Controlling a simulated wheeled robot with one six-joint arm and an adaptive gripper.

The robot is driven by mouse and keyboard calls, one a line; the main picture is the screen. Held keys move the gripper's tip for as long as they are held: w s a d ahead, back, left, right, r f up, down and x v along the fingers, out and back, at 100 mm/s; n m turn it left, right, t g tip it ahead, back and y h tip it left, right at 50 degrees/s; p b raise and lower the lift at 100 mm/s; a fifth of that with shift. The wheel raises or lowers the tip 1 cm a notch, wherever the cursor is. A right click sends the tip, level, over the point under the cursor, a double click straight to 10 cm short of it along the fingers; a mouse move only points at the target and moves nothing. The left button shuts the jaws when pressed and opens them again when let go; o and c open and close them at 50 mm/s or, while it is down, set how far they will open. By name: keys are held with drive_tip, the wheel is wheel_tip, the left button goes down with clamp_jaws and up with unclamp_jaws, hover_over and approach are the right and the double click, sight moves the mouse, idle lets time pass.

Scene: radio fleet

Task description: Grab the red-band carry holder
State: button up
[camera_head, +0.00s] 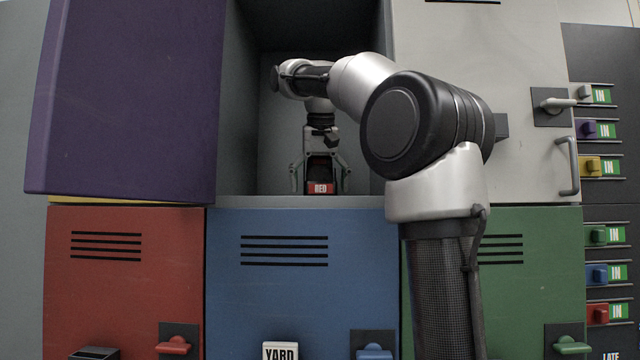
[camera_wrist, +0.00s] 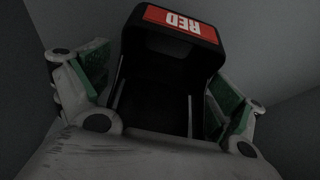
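The red-band carry holder (camera_head: 320,188) stands on the floor of the open locker compartment in the head view. It is dark, with a red band lettered RED across its front. In the wrist view the holder (camera_wrist: 180,28) shows as a black, open-topped body with the red label upside down. My gripper (camera_head: 320,180) reaches down over it, with one finger on each side. In the wrist view the gripper's green-padded fingers (camera_wrist: 165,95) flank the holder. The head view shows small gaps between fingers and holder, so the gripper looks open.
The purple door (camera_head: 125,100) hangs open at the left of the compartment. The compartment walls (camera_head: 240,120) stand close around my arm. Below are shut red (camera_head: 125,285), blue (camera_head: 300,300) and green (camera_head: 535,300) doors. A light grey door (camera_head: 480,60) is at right, beside a tag rack (camera_head: 605,200).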

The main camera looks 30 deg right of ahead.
drive_tip(key=c, duration=1.1)
drive_tip(key=shift+o, duration=0.2)
